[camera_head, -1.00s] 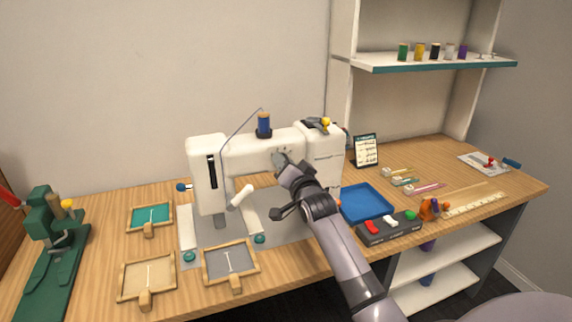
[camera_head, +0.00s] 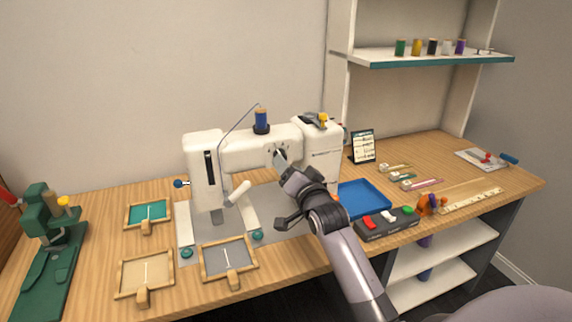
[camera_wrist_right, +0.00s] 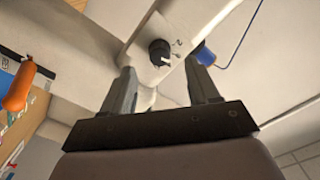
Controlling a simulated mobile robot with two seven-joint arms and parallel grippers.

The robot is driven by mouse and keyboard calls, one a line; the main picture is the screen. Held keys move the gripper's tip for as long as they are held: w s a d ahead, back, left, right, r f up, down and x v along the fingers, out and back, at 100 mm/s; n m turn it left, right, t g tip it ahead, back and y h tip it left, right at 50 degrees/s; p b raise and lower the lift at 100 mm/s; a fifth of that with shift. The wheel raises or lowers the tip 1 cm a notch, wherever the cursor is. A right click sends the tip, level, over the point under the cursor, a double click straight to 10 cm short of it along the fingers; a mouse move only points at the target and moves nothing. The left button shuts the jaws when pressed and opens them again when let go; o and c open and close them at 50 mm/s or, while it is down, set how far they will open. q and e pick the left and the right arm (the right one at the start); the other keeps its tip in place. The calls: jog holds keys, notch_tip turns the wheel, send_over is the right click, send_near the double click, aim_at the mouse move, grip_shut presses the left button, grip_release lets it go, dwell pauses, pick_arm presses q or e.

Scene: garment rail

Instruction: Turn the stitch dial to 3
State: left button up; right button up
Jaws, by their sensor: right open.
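The white sewing machine (camera_head: 209,146) stands on the wooden table. Its stitch dial (camera_wrist_right: 160,52) is a black knob with a white mark on the machine's front; a "2" and a small mark show beside it in the right wrist view. My right gripper (camera_wrist_right: 158,82) is open, with its two fingers apart below the dial in that view. The dial lies beyond the fingertips, roughly between their lines, and seems apart from them. In the head view my right gripper (camera_head: 284,165) is at the machine's front and mostly hides the dial. My left gripper is not in view.
A blue tray (camera_head: 362,199) and a dark box with red, white and green buttons (camera_head: 388,224) are right of my arm. Framed pieces (camera_head: 228,257) lie in front of the machine. A blue thread spool (camera_head: 261,120) stands on top. A green clamp (camera_head: 45,235) is far left.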

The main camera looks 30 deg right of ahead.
jog(key=shift+v, duration=1.1)
jog(key=s+a+f+n+g+y, duration=0.3)
jog(key=s+a+f+n, duration=0.3)
jog(key=s+f, duration=0.7)
jog(key=s+a+f+n+g+y, duration=0.3)
jog(key=s+a+f+n, duration=0.4)
jog(key=s+a+f, duration=0.4)
jog(key=s+f+g, duration=0.1)
jog(key=s+f, duration=0.2)
jog(key=shift+s+a+f, duration=0.25)
jog(key=shift+a, duration=0.05)
